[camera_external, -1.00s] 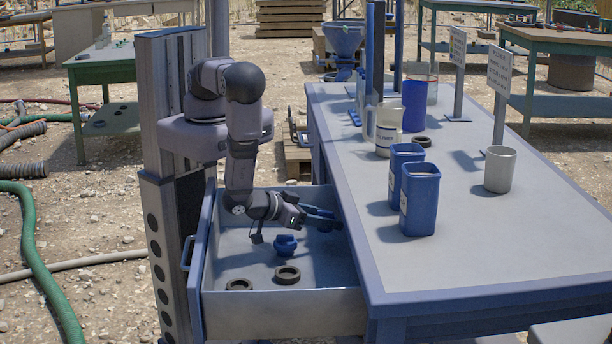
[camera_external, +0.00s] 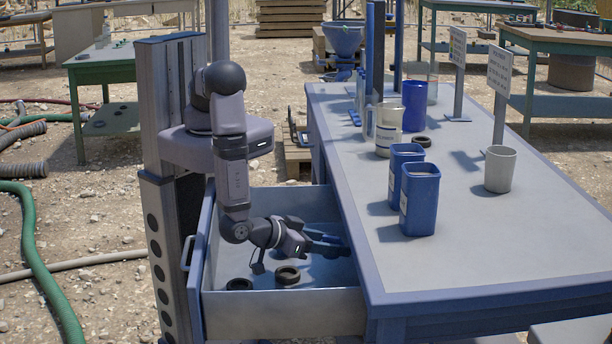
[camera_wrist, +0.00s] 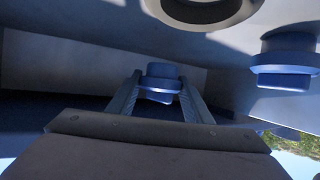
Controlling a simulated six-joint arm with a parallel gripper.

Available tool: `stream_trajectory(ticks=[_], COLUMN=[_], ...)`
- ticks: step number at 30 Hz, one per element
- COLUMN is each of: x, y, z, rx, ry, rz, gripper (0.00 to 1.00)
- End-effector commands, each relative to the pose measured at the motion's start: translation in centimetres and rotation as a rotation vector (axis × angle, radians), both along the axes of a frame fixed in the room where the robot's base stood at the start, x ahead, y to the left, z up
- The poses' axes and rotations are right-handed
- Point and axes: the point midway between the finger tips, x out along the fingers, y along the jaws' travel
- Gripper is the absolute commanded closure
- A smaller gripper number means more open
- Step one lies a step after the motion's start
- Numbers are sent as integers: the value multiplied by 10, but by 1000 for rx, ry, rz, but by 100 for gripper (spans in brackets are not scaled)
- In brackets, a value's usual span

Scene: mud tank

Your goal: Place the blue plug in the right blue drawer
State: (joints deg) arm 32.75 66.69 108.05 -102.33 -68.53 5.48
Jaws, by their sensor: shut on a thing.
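In the wrist view, my gripper (camera_wrist: 161,88) is shut on a blue plug (camera_wrist: 163,72), which sits between its two fingers. A second blue plug (camera_wrist: 286,62) stands apart at the right of that view. In the external view, my gripper (camera_external: 330,243) is low inside the open drawer (camera_external: 285,312), near the bench side. The held plug is hard to make out there, and the second plug is hidden behind my gripper. The drawer has a blue front with a handle and pale inner walls. I cannot tell whether the held plug touches the drawer floor.
Two dark rings, one at the drawer's middle (camera_external: 287,275) and one at its front (camera_external: 239,284), lie on its floor. The bench edge borders the drawer.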

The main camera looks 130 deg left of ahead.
Motion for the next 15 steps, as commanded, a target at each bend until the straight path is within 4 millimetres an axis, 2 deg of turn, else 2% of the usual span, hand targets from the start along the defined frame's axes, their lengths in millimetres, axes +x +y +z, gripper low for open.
stream_trajectory(ticks=[6,15], x=[22,25], y=[-21,-25], z=[-2,-1], rx=[0,2], ry=[-1,1], rz=[-1,1], gripper=[76,76])
